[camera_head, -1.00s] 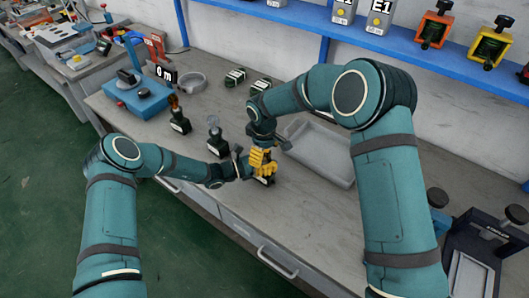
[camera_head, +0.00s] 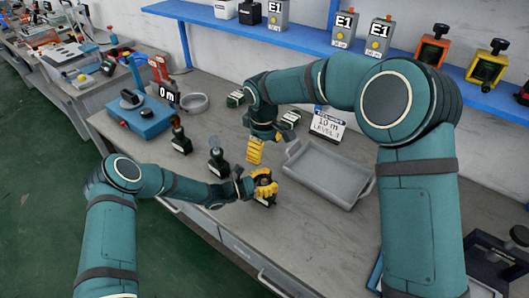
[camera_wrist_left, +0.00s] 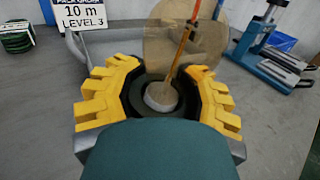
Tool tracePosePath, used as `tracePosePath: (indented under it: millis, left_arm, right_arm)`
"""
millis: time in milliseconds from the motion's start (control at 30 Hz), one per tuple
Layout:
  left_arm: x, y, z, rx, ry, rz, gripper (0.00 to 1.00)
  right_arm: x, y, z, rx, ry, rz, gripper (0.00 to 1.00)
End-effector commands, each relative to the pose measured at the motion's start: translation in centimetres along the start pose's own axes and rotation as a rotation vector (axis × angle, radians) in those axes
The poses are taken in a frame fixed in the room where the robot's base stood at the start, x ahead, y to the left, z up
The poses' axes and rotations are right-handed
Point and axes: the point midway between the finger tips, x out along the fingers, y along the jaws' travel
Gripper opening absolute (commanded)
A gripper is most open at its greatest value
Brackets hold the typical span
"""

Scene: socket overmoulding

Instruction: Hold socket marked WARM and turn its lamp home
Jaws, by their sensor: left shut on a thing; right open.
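My left gripper (camera_head: 264,187) is shut around a black socket (camera_head: 268,202) over the bench near its front edge. In the left wrist view, the yellow fingers (camera_wrist_left: 160,98) sit on both sides of its dark ring (camera_wrist_left: 133,96). A brownish see-through lamp (camera_wrist_left: 185,52) with an orange strip inside rises from the ring; I cannot tell how far it is seated. No WARM mark is readable. My right gripper (camera_head: 254,150) is open and empty, behind and apart from the held socket.
Two other lamp sockets, one amber (camera_head: 179,136) and one clear (camera_head: 217,162), stand to the left. A grey tray (camera_head: 325,177) lies right of my grippers, before a sign reading 10 m, LEVEL (camera_head: 327,126). A blue device (camera_head: 140,118) stands at far left.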

Motion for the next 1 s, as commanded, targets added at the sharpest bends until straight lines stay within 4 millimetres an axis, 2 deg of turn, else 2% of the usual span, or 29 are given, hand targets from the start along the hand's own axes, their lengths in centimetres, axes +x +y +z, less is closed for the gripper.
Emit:
tracePosePath:
  millis: [33, 267, 300, 400, 1000]
  left_arm:
    - [-0.16, -0.26, -0.71, -0.005, 0.013, -0.002, 0.0]
    - [-0.15, -0.3, -0.72, -0.006, 0.013, -0.002, 0.0]
    - [-0.15, -0.3, -0.73, -0.006, 0.013, -0.003, 0.49]
    - [-0.14, -0.33, -0.74, -0.007, 0.013, -0.003, 0.82]
    - [-0.45, -0.09, -0.3, -0.003, 0.006, 0.0, 0.82]
  right_arm:
    - [0.04, -0.01, -0.01, 0.0, 0.0, 0.0, 0.77]
    - [0.07, 0.0, 0.0, 0.0, 0.0, 0.0, 0.77]
    - [0.08, 0.01, 0.0, 0.0, 0.0, 0.0, 0.77]
    - [0.08, 0.01, 0.0, 0.0, 0.0, 0.0, 0.77]
    - [0.06, 0.01, 0.0, 0.0, 0.0, 0.0, 0.77]
